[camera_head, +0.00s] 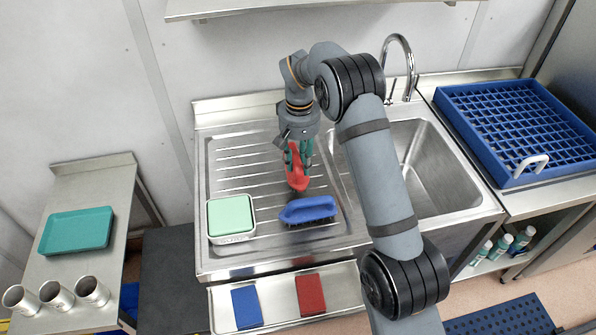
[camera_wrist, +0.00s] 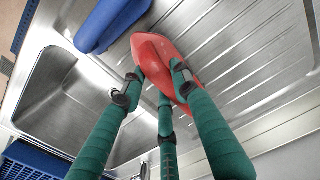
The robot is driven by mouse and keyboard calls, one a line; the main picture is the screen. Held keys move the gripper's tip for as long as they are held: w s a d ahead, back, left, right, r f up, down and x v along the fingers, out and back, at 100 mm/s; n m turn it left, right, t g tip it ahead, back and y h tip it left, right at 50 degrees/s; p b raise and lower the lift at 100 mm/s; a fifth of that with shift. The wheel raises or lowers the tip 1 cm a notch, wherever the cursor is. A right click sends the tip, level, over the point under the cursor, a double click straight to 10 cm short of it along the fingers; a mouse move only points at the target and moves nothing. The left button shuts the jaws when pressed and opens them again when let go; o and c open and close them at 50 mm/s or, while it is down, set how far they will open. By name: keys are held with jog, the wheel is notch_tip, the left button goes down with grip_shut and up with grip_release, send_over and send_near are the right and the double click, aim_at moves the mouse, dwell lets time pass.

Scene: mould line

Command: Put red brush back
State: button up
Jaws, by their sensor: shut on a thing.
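The red brush (camera_head: 297,170) is in my gripper (camera_head: 301,152) above the ribbed drainboard of the sink unit. My green fingers are shut on it; in the wrist view the red brush (camera_wrist: 158,58) sits between the fingertips of my gripper (camera_wrist: 160,80). Its underside is hidden, and I cannot tell whether it touches the drainboard. A blue brush (camera_head: 308,210) lies on the drainboard just in front of it, and it also shows in the wrist view (camera_wrist: 108,22).
A white box with a green top (camera_head: 231,217) stands at the drainboard's front left. The sink basin (camera_head: 440,165) is at the right. A shelf below the front edge holds a blue pad (camera_head: 246,307) and a red pad (camera_head: 310,295). A blue crate (camera_head: 515,130) stands far right.

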jog(key=shift+s+a+f, duration=0.15)
jog(key=shift+s+f, duration=0.05)
jog(key=shift+f, duration=0.3)
notch_tip(320, 180, down, 3)
jog(key=shift+w+f+p, duration=0.1)
jog(key=shift+f+p, duration=0.05)
jog(key=shift+p, duration=0.6)
jog(key=o, duration=1)
notch_tip(320, 180, up, 12)
jog(key=shift+r+b, duration=0.1)
jog(key=shift+b, duration=0.55)
